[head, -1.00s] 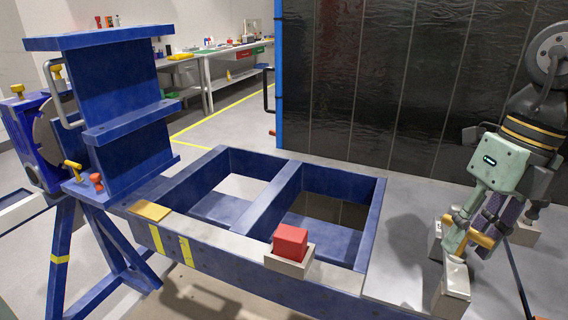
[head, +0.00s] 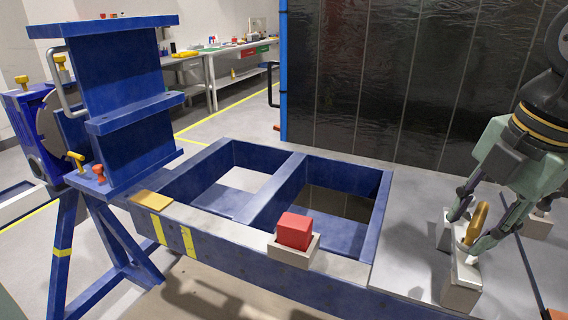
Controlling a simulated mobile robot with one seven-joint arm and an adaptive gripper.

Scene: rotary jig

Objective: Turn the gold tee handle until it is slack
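A gold tee handle (head: 477,222) stands over a pale block (head: 460,287) at the right of the head view. My gripper (head: 462,230) comes down from the upper right, with one finger on each side of the gold handle. The fingers are spread around the handle. Whether both pads touch it is not clear, as the near finger and the block overlap the lower part. Whatever the handle screws into is hidden. A smaller yellow tee-shaped handle (head: 76,159) is on the blue fixture at the left, well away from my gripper.
A blue frame (head: 215,232) with two openings fills the middle. A red block (head: 294,231) sits in a pale holder on its front rail. A tall blue bracket (head: 125,90) stands at left. Other pale blocks (head: 540,227) are near my gripper. A dark panel (head: 400,80) stands behind.

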